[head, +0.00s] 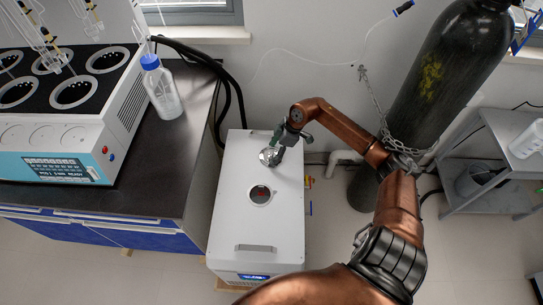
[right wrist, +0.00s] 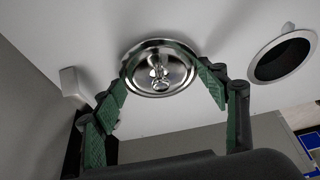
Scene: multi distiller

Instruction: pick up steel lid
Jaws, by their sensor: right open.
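The steel lid (right wrist: 158,68) is a round shiny disc with a small ring handle at its middle. It lies on the white top of the floor unit (head: 223,215); in the head view the lid (head: 267,156) is partly hidden by my right gripper (head: 279,149). In the right wrist view my right gripper (right wrist: 168,100) is open, with its green-padded fingers apart on either side of the lid's near part. Nothing is held between them. I cannot tell whether the fingers touch the lid. My left gripper is not in view.
A round dark opening (head: 260,195) in the unit's top is near the lid. A dark bench (head: 160,180) with a multi-position distiller (head: 70,135) and a blue-capped bottle (head: 162,88) stands left. A gas cylinder (head: 440,75) stands behind my right arm, with a grey cart (head: 490,165) at right.

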